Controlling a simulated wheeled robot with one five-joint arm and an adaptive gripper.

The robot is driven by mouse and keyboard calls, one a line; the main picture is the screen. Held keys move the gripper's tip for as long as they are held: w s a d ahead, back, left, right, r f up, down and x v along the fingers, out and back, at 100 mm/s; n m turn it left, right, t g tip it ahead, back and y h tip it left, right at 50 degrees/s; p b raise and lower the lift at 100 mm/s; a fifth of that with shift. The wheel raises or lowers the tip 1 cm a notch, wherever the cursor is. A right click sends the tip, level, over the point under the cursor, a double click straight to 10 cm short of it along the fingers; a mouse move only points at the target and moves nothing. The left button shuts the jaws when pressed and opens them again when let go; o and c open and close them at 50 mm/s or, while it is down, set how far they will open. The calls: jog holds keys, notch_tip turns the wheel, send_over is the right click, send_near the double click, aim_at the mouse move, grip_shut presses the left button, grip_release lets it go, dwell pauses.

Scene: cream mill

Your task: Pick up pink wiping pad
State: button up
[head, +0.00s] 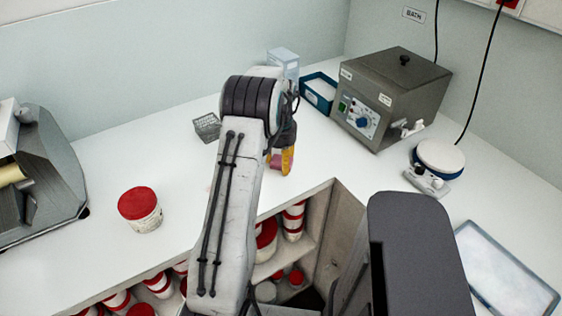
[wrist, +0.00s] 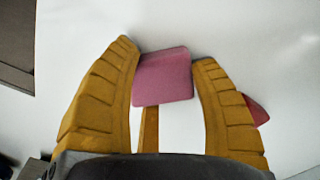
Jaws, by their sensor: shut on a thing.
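The pink wiping pad (wrist: 164,76) sits between the two yellow fingers of my gripper (wrist: 165,72) in the wrist view. The fingers are shut on it, one at each side. In the head view my gripper (head: 285,160) is low over the white counter, with a bit of the pink pad (head: 274,161) showing beside a yellow finger. My arm hides part of the gripper there. I cannot tell whether the pad touches the counter.
A red-lidded tub (head: 140,209) stands on the counter (head: 110,165) to the left. A small grey box (head: 207,127) is near my arm. A blue tray (head: 319,93) and grey bath unit (head: 390,98) stand behind right. An open shelf (head: 316,235) with red-lidded tubs is below the counter edge.

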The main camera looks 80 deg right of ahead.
jog(key=shift+r, duration=0.9)
notch_tip(320, 180, up, 2)
jog(key=shift+r+b, duration=0.25)
jog(key=shift+b, duration=0.05)
jog(key=s+a+r, duration=0.1)
jog(key=s+r, duration=0.1)
jog(key=s, duration=0.1)
jog(key=s+a+r+b, duration=0.1)
jog(key=s+a+r, duration=0.1)
jog(key=s, duration=0.2)
jog(key=s+a+r, duration=0.2)
jog(key=s, duration=0.1)
jog(key=shift+s+a+r, duration=0.15)
jog(key=shift+s+r, duration=0.05)
jog(key=shift+r, duration=0.15)
